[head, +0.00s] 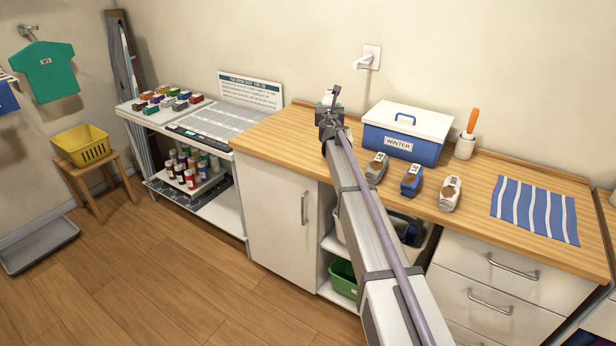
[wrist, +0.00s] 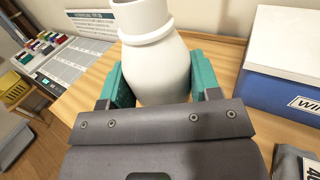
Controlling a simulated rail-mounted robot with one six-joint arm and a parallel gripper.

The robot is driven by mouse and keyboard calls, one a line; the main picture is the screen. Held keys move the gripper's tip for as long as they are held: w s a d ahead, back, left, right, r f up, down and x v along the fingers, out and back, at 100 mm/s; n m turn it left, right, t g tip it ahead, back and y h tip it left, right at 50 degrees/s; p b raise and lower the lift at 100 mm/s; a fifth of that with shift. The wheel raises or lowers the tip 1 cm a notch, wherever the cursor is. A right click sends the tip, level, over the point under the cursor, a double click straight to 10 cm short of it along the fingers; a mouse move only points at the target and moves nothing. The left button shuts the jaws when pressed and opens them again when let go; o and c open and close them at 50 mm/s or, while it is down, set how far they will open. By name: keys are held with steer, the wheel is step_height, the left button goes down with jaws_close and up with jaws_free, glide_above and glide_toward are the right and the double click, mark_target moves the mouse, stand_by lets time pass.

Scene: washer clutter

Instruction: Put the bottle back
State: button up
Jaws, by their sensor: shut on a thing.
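A white, round-bodied bottle (wrist: 158,72) with a ring around its neck fills the upper middle of the wrist view. The teal fingers of my gripper (wrist: 157,80) are on both sides of its body, shut on it. In the head view my gripper (head: 329,112) is over the back part of the wooden counter (head: 270,132), left of the blue box. The bottle is mostly hidden there behind my gripper. I cannot tell whether its base touches the counter.
The blue WINTER box (head: 405,138) with a white lid stands right of my gripper. A cup (head: 465,147) and striped cloth (head: 535,210) are further right. A lower bench (head: 215,122) stands left.

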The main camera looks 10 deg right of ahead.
steer(key=shift+s+a+f+n+y+b, duration=0.1)
steer(key=shift+a+f+n+y+b, duration=0.3)
steer(key=shift+a+f, duration=0.55)
steer(key=f+b, duration=0.6)
steer(key=f, duration=0.1)
steer(key=f+b, duration=0.3)
steer(key=b, duration=0.1)
steer(key=shift+a+f, duration=0.15)
steer(key=shift+a, duration=0.15)
steer(key=shift+r, duration=0.2)
steer(key=shift+f, duration=0.2)
steer(key=o, duration=1.1)
steer(key=shift+c, duration=0.2)
steer(key=shift+r, duration=0.1)
